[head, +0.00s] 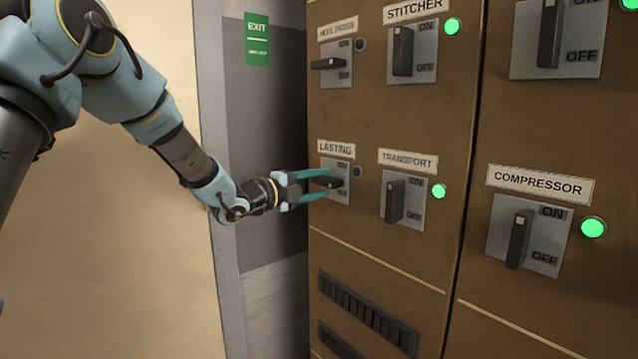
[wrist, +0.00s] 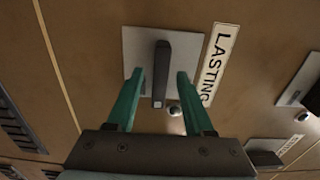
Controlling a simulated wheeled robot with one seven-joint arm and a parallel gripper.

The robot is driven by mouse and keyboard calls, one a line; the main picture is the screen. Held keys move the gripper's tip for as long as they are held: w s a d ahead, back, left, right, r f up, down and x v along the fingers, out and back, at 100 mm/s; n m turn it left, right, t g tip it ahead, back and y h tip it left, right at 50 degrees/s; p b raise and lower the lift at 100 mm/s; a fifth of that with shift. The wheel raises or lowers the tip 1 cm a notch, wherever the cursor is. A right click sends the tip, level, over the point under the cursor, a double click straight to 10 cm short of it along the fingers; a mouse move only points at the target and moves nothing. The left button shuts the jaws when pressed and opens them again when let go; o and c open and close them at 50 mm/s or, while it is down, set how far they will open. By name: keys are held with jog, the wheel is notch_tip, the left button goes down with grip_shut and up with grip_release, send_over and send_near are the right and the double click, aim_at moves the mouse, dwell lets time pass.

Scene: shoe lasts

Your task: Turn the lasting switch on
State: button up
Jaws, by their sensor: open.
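The lasting switch has a black handle (head: 329,183) on a light grey plate (head: 343,167) under a LASTING label (head: 336,149). The handle lies about horizontal, and the lamp (head: 358,172) beside it is dark. My gripper (head: 324,184) is open at the switch, one teal finger above the handle and one below. In the wrist view the handle (wrist: 161,75) stands between the two fingertips (wrist: 160,80), with a gap on each side. The LASTING label (wrist: 218,62) also shows there. The ON and OFF marks are partly hidden by my fingers.
The transport switch (head: 395,200) is close on the right, its handle upright and its lamp (head: 439,190) green. The stitcher (head: 403,52) and compressor (head: 519,240) switches also have green lamps. Another switch (head: 328,63) above lies horizontal with a dark lamp. Vent slots (head: 365,312) are below.

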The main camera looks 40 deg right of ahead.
jog(key=shift+c, duration=0.2)
grip_shut()
jog(key=shift+n, duration=0.3)
jog(key=n+b, duration=0.1)
jog(key=n, duration=0.7)
jog(key=n+p, duration=0.2)
jog(key=n, duration=0.3)
jog(key=shift+n+p, duration=1.15)
jog(key=shift+n, duration=0.95)
jog(key=shift+f, duration=0.1)
